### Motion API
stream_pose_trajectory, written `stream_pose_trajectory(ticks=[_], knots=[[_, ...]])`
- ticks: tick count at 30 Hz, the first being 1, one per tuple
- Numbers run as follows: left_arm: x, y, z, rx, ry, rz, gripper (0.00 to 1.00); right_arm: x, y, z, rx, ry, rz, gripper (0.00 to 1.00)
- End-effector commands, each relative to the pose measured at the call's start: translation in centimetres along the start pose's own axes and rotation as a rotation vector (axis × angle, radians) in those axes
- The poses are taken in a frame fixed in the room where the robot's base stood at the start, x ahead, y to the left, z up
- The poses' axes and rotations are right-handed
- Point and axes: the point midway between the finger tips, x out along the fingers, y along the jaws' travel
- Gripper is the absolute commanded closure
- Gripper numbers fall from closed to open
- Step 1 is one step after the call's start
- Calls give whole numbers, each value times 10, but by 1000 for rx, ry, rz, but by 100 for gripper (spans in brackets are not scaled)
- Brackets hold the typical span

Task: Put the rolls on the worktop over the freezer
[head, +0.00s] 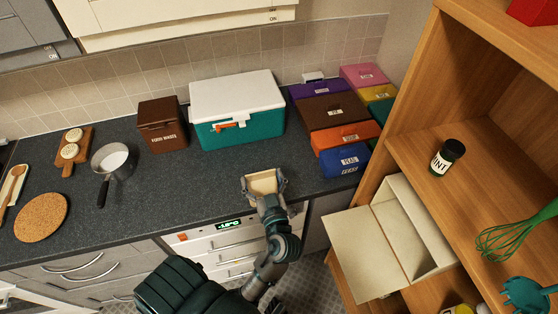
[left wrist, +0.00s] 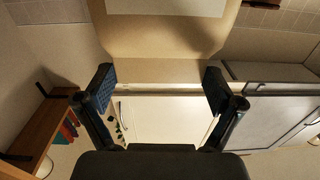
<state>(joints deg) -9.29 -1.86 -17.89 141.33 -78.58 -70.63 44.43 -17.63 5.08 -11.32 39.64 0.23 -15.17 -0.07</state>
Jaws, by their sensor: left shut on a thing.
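A beige, smooth-sided pack (head: 263,183), which looks like the rolls, is held in my left gripper (head: 265,190). The gripper is shut on it, with one finger on each side. In the left wrist view the pack (left wrist: 165,42) fills the top middle, with a paler patch on it. In the head view the pack shows over the front part of the dark worktop (head: 215,180); I cannot tell whether it touches. Below is the white freezer front (head: 205,239) with a lit green display. My right gripper is not in view.
A teal cool box (head: 240,132), a brown food-waste bin (head: 162,133) and several coloured boxes (head: 331,110) stand along the back. A saucepan (head: 113,160), board (head: 77,162) and cork mat (head: 41,217) are left. A wooden shelf unit (head: 415,140) borders the right. The worktop's middle is clear.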

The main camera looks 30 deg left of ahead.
Motion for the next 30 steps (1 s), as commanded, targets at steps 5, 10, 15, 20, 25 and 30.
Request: stream_pose_trajectory(ticks=[5,10,15,20,25,30], knots=[[33,46,0,6,2,2,73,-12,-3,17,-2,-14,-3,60],[61,80,5,5,0,2,73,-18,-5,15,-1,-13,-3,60],[72,100,9,5,0,3,73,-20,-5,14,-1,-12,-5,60],[73,103,25,11,-2,3,73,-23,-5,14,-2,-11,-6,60],[72,103,44,8,0,2,73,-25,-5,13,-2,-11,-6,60],[73,102,46,5,-1,2,73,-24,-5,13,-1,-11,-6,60]])
